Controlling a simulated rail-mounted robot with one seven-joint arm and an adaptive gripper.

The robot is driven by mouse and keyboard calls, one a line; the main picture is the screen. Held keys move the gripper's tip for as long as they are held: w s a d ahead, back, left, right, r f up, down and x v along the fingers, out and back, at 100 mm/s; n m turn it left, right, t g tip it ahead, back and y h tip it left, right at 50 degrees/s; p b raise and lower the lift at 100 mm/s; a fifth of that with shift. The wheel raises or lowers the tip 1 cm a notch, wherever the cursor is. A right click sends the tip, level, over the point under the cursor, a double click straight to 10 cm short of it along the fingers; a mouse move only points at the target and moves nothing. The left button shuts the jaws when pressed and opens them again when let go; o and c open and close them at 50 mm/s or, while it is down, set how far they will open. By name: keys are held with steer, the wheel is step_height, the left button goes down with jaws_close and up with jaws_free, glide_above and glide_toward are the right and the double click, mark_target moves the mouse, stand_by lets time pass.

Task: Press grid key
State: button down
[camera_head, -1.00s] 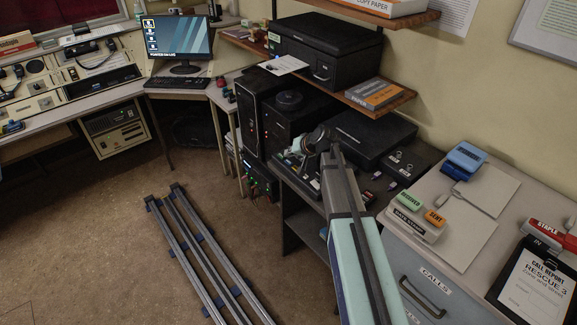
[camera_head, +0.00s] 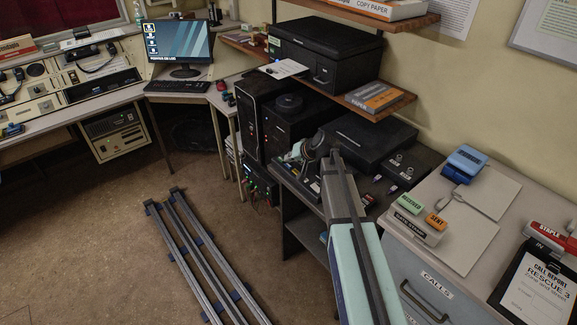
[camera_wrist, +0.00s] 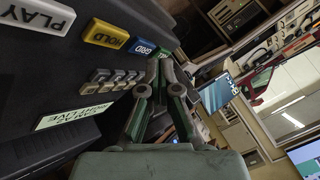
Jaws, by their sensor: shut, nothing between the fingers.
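The blue grid key (camera_wrist: 141,47) shows in the wrist view on a dark console panel, lettered GRID, beside the yellow HOLD key (camera_wrist: 106,34). The white PLAY key (camera_wrist: 41,13) is further left. My gripper (camera_wrist: 162,56) is shut and empty, its fingertips just right of the grid key. The picture does not settle whether they touch it. The grid key cannot be made out there.
Several small grey keys (camera_wrist: 118,78) and a pale label plate (camera_wrist: 75,116) lie near the fingers in the wrist view. In the head view a wooden shelf (camera_head: 395,105) overhangs the desk unit, and a black box (camera_head: 365,140) stands behind my wrist.

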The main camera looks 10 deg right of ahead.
mark_target(290, 166)
steer(key=shift+f, duration=0.2)
stand_by(0.5)
steer(key=shift+f+b, duration=0.25)
steer(key=shift+b, duration=0.25)
steer(key=shift+f+b, duration=0.35)
stand_by(0.4)
steer(key=shift+r, duration=0.15)
steer(key=shift+r+p, duration=0.3)
steer(key=shift+r, duration=0.35)
steer(key=shift+r+p, duration=1.05)
steer(key=shift+r, duration=1.45)
